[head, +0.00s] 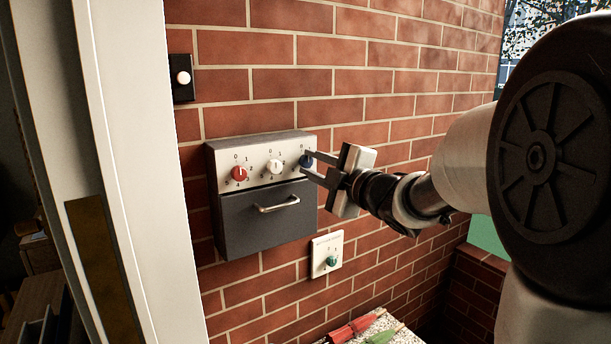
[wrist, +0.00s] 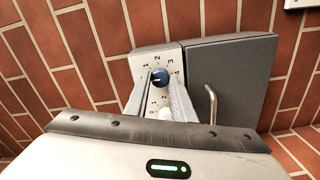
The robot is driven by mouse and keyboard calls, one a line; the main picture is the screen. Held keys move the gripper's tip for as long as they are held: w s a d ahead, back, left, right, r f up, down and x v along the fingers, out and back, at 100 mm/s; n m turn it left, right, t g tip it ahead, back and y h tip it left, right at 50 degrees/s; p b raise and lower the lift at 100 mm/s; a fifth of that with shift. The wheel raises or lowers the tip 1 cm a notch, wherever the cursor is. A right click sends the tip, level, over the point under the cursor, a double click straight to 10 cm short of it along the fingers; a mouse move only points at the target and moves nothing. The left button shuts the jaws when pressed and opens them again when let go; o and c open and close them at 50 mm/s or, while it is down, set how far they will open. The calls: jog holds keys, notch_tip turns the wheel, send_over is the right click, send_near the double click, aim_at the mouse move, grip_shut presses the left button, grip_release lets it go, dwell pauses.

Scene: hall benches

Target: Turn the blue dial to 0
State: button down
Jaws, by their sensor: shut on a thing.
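The blue dial (head: 307,161) is the rightmost of three dials on the pale upper panel of a grey wall box. In the wrist view the blue dial (wrist: 160,75) sits between the two fingers, with numbers 1 to 4 showing around it. A short pale mark shows on the dial's left side there; the number it points to is hidden or too small to read. My gripper (head: 306,164) reaches in from the right and is shut on the blue dial, one finger above and one below in the head view.
A white dial (head: 275,167) and a red dial (head: 239,174) share the panel. Below is a grey flap with a metal handle (head: 277,204). A green dial (head: 331,261) is on a small plate below right. A black plate with a white knob (head: 183,78) is upper left.

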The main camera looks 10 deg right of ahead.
jog(key=shift+n, duration=0.3)
dwell(0.4)
jog(key=c, duration=1.5)
grip_release()
jog(key=p+v, duration=0.1)
jog(key=v, duration=0.6)
jog(key=shift+s+d, duration=0.1)
jog(key=shift+s, duration=0.15)
